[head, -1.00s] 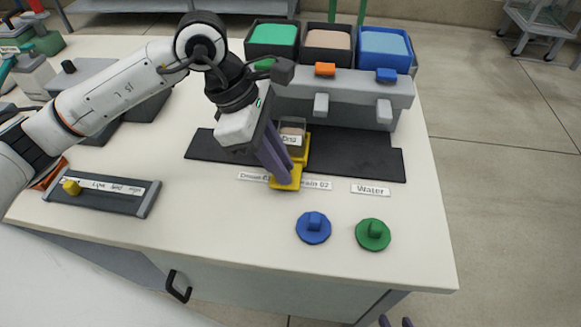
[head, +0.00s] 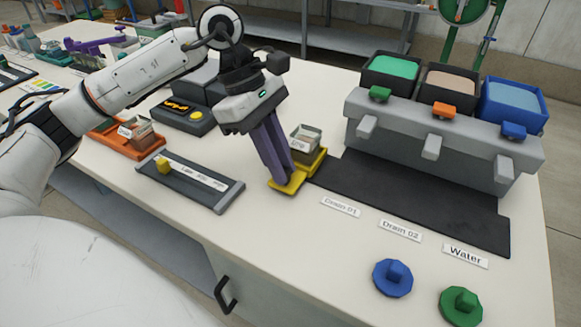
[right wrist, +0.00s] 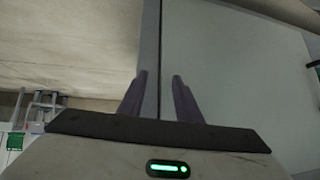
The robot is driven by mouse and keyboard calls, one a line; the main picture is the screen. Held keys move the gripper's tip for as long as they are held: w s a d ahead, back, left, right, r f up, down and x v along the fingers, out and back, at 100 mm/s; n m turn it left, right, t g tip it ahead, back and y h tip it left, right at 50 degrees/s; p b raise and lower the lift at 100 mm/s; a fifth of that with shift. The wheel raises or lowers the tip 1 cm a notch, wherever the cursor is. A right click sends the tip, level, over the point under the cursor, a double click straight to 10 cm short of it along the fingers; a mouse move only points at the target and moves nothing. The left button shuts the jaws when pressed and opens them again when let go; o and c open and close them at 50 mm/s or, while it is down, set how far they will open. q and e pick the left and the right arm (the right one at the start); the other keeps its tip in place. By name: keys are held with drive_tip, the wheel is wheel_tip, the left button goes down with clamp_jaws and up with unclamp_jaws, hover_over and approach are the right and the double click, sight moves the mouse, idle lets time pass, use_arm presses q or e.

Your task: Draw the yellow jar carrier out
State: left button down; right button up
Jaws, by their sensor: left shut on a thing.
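The yellow jar carrier (head: 317,164) is at the left end of the dark mat, left of the Drain 01 label. A small clear jar (head: 306,142) with a label and brownish contents stands upright in it. My left gripper (head: 286,182) is shut on the carrier's front handle, its purple fingers slanting down to it. I cannot tell whether the carrier touches the table or is just above it. My right gripper (right wrist: 160,78) is open and empty in the right wrist view, with a grey panel and floor beyond.
The dark mat (head: 430,205) lies empty below the grey dispenser (head: 420,133) with green, brown and blue bins. Blue (head: 393,278) and green (head: 460,306) knobs are at the front right. A grey slider panel (head: 190,180) and an orange carrier (head: 122,140) stand left.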

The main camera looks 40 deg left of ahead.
use_arm(q)
drive_tip(key=shift+a, duration=0.25)
drive_tip(key=c, duration=1.7)
unclamp_jaws()
drive_tip(key=p+v, duration=0.1)
drive_tip(key=v, duration=0.9)
drive_tip(key=shift+r+p, duration=0.2)
drive_tip(key=shift+p, duration=0.1)
drive_tip(key=shift+s, duration=0.15)
